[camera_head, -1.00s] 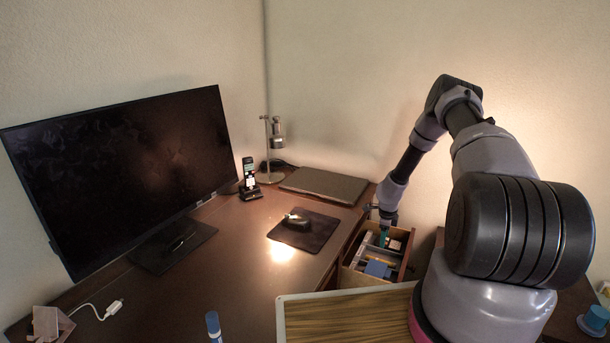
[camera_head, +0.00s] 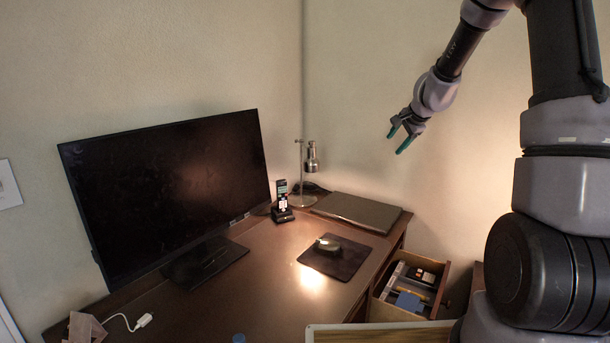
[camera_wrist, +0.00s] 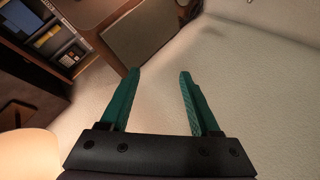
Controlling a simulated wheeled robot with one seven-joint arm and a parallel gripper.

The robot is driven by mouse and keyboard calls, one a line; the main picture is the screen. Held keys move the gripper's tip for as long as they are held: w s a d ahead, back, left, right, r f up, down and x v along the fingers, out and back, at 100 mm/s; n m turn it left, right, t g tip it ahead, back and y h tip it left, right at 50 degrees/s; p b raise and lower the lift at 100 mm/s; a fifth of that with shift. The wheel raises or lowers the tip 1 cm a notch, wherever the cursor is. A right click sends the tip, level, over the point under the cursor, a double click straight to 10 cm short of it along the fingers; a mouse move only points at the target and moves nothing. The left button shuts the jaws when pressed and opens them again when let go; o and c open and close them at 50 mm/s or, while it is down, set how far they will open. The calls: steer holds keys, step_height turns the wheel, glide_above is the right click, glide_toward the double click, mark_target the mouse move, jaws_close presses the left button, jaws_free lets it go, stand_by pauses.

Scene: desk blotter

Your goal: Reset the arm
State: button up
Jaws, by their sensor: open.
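My gripper (camera_head: 398,141) is open and empty, raised in the air in front of the wall, above and to the right of the desk. Its two green fingers stand apart in the wrist view (camera_wrist: 160,90), with only wall and desk parts behind them. My arm rises at the right of the head view, folded up and clear of the desk. An open drawer (camera_head: 437,308) at the desk's right side lies well below the gripper. It holds a blue item (camera_head: 408,302) and several other small items.
The desk (camera_head: 262,287) carries a monitor (camera_head: 175,190), a cordless phone (camera_head: 283,204), a lamp (camera_head: 311,160), a closed laptop (camera_head: 358,211) and a mouse (camera_head: 328,244) on a dark pad (camera_head: 345,263). A light-rimmed board (camera_head: 380,328) shows at the bottom edge. The air around the gripper is free.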

steer(key=s+a+r+n+y, duration=0.1)
steer(key=s+a+r+n, duration=0.2)
steer(key=s+r, duration=0.5)
steer(key=s+a+r+n, duration=0.25)
steer(key=s+r, duration=0.35)
steer(key=s, duration=0.4)
steer(key=s+d+n+g+h, duration=0.1)
steer(key=s+n, duration=0.2)
steer(key=s, duration=1.7)
steer(key=shift+s+r, duration=0.2)
steer(key=shift+s, duration=0.2)
